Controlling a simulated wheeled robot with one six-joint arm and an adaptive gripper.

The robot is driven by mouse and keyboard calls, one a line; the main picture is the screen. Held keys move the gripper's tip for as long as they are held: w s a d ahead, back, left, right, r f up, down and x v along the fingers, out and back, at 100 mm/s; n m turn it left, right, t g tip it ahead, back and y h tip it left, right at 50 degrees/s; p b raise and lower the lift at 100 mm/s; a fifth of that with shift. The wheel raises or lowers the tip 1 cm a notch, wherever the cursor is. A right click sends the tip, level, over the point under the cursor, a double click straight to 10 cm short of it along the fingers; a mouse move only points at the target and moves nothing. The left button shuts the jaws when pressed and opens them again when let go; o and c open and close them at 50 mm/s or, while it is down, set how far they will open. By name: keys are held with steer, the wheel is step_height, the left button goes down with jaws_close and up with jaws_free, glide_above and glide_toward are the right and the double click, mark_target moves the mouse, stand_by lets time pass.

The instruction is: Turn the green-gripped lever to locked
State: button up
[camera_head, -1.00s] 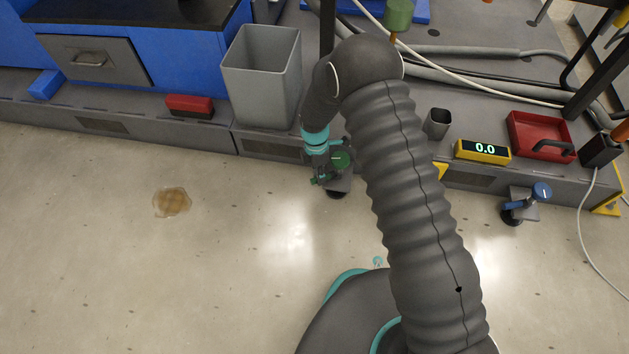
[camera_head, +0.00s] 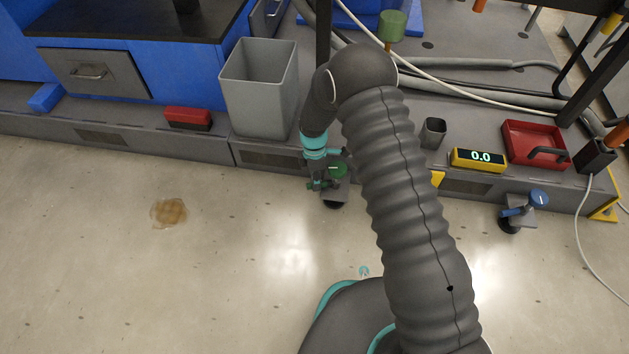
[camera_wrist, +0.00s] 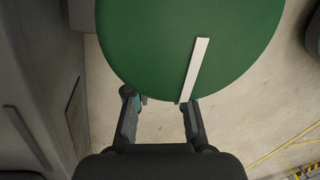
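The green-gripped lever's round green top (camera_head: 337,169) sits on a small grey bracket at the front edge of the low platform. In the wrist view, the green disc (camera_wrist: 185,45) with a white stripe fills the top and middle. The stripe leans slightly from vertical. My gripper (camera_wrist: 160,103) has its two fingers apart just below the disc, with floor visible between them. In the head view my gripper (camera_head: 316,184) is small and dark, close beside the green top on its left. The lever's grip is not clearly visible, and I cannot tell whether a finger touches it.
A similar blue-topped lever (camera_head: 538,198) stands to the right along the platform edge. A grey bin (camera_head: 260,95) stands behind my gripper. A yellow display (camera_head: 478,159) reads 0.0, near a red tray (camera_head: 512,140). The floor in front is open, with a brown stain (camera_head: 169,213).

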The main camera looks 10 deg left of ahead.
steer(key=o, duration=0.4)
steer(key=shift+r, duration=0.1)
steer(key=r, duration=0.4)
steer(key=w+r, duration=0.1)
steer(key=r, duration=0.2)
steer(key=w+a+r, duration=0.1)
steer(key=r, duration=0.3)
steer(key=shift+w+r, duration=0.15)
steer(key=shift+r, duration=0.15)
